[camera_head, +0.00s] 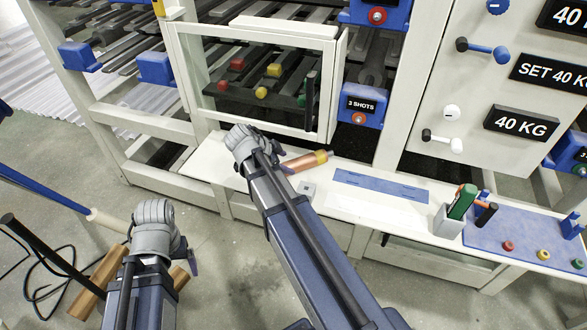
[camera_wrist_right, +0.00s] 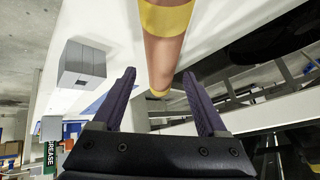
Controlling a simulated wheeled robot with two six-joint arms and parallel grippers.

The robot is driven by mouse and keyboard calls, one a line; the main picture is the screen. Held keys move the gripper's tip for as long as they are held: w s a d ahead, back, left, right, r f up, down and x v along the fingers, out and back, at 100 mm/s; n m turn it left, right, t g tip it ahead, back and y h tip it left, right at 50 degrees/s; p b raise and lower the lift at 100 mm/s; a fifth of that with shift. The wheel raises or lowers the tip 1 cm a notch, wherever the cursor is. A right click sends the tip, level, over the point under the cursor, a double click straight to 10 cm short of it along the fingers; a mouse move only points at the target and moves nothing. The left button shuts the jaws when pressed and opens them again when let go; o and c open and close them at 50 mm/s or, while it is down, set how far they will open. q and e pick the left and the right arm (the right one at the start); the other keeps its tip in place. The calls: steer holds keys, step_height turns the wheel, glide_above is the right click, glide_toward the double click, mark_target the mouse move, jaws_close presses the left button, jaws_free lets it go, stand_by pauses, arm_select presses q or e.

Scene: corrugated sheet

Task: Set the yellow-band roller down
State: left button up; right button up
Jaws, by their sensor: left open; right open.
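The yellow-band roller (camera_head: 305,162) is a copper-orange cylinder with a yellow band near its right end. In the head view it appears to lie on the white shelf (camera_head: 215,165) below the framed window. My right gripper (camera_wrist_right: 156,75) is open, with one dark finger on each side of the roller (camera_wrist_right: 168,55). I cannot tell whether either finger touches it. In the head view my right wrist hides the roller's left end. My left gripper (camera_head: 191,262) is open at the lower left, away from the shelf and mostly hidden by its wrist.
A small grey box (camera_head: 308,191) sits on the shelf just below the roller. A blue mat (camera_head: 380,186) lies to the right. The window frame (camera_head: 325,105) stands behind.

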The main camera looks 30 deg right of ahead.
mark_target(290, 164)
steer(key=b+x, duration=0.3)
steer(key=x, duration=0.2)
steer(key=shift+w+b, duration=0.2)
steer(key=shift+b, duration=0.1)
steer(key=shift+c, duration=0.2)
jaws_close()
stand_by(0.4)
